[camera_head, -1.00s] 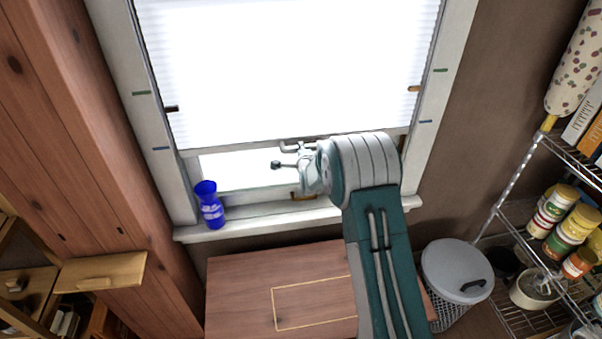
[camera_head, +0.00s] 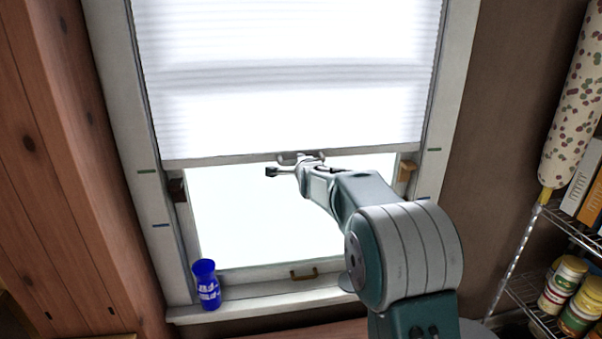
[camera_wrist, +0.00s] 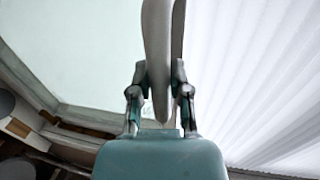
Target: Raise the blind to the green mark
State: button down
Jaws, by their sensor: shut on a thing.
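The white pleated blind (camera_head: 285,115) hangs in the window, and its bottom rail (camera_head: 215,161) runs about level with the green marks on the left (camera_head: 147,171) and right (camera_head: 434,149) of the frame. A small grey pull handle (camera_head: 290,157) sits at the middle of the rail. My gripper (camera_head: 304,160) is at this handle and shut on it; the exact contact is small and partly hidden.
Blue marks (camera_head: 160,225) sit lower on the frame. A blue bottle (camera_head: 206,285) stands on the left of the sill (camera_head: 250,302). A brass sash handle (camera_head: 303,274) is on the lower window. A wire shelf (camera_head: 535,240) with jars stands at right. Free space lies before the glass.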

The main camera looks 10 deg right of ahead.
jog(key=shift+r, duration=0.25)
jog(key=c, duration=0.6)
grip_release()
jog(key=shift+w+f, duration=0.1)
jog(key=shift+f, duration=0.05)
jog(key=v, duration=1.1)
jog(key=shift+s+a, duration=0.1)
jog(key=shift+s, duration=0.3)
jog(key=s+f+n+g, duration=0.2)
jog(key=s+n, duration=0.4)
jog(key=s, duration=0.7)
jog(key=s+f+n+g, duration=0.3)
jog(key=s+n, duration=0.3)
jog(key=s, duration=0.7)
jog(key=s+f+n+g, duration=0.3)
jog(key=s+n+g, duration=0.2)
jog(key=s, duration=0.8)
jog(key=shift+s+d+n, duration=0.35)
jog(key=shift+n, duration=0.15)
